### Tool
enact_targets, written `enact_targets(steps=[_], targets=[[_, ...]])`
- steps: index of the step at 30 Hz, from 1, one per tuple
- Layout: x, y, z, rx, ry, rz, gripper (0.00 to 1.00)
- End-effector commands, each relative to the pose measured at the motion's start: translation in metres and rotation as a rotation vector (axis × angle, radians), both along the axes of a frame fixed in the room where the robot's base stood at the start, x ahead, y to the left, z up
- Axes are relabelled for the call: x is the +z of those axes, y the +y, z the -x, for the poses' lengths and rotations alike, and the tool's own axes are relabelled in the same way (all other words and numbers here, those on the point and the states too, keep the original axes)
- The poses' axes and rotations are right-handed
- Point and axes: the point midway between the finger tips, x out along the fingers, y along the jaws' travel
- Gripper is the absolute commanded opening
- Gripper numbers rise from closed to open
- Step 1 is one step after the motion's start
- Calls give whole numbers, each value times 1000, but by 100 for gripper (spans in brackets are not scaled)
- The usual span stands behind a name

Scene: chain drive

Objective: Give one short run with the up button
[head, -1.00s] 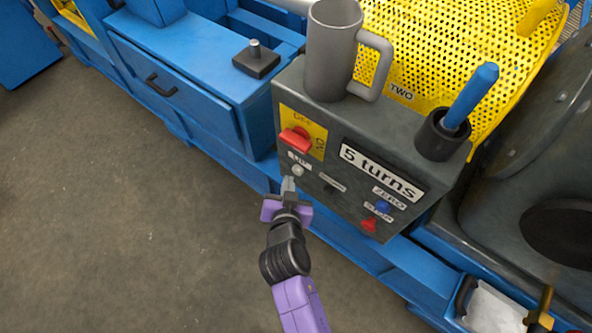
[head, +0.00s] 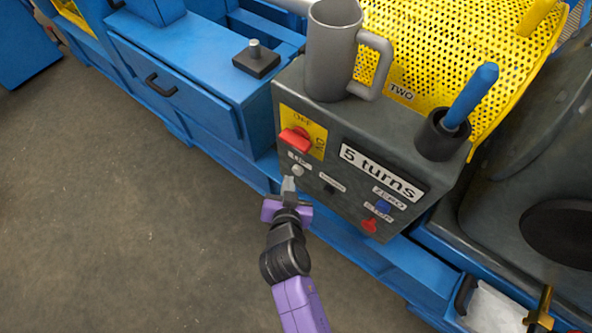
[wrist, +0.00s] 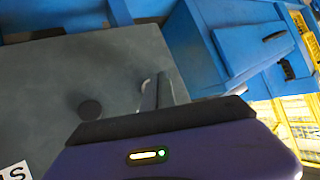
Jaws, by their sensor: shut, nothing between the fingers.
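The grey control box (head: 345,135) carries a white up button (head: 298,170) at its lower left, beneath a small label. My gripper (head: 288,183) is shut and empty, with its fingertips just below the up button in the head view. I cannot tell whether they touch it. In the wrist view the shut fingers (wrist: 158,92) point at the grey box face, with a pale round edge, likely the button, beside them. A red switch (head: 296,139) sits on a yellow plate above. A dark button (head: 330,188) is to the right.
A "5 turns" sign (head: 382,172), a blue button (head: 383,207) and a red stop button (head: 369,225) are on the same face. A grey mug (head: 331,50) and a holder with a blue handle (head: 470,95) stand on top. Open floor (head: 120,220) lies left.

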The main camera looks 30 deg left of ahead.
Motion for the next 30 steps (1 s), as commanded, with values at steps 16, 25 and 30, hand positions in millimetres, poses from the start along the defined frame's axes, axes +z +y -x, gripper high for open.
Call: enact_targets(steps=[16,25,30], targets=[[0,-1,-8,0,0,0,0],[0,-1,-10,0,0,-1,0],[0,-1,-12,0,0,-1,0]])
